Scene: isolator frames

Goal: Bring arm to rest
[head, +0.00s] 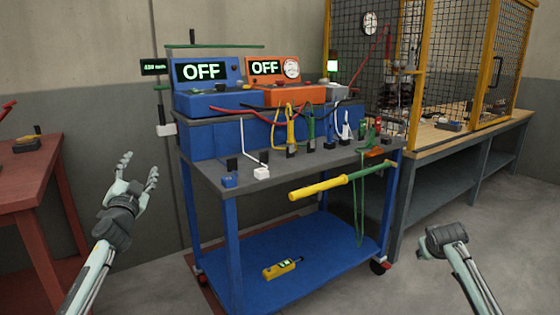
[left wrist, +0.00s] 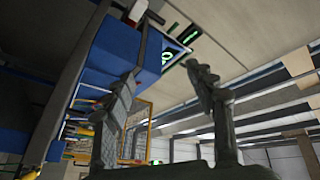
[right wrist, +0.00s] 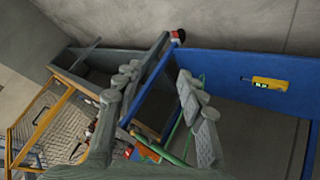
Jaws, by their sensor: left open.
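My left gripper (head: 138,170) is raised in open space left of the blue cart. Its fingers are spread and nothing is between them; they also stand apart in the left wrist view (left wrist: 165,75). My right gripper (head: 442,240) hangs over the floor to the right of the cart. It is seen end-on in the head view. In the right wrist view its fingers (right wrist: 153,85) are apart, with no held object visible. Neither gripper touches anything that I can see.
The blue cart (head: 285,185) stands between my arms, carrying OFF-display units (head: 208,101) and cables. A yellow-green pole (head: 322,188) juts from its front. A yellow meter (head: 282,268) lies on its lower shelf. A red table (head: 28,180) is left; a caged bench (head: 455,140) is right.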

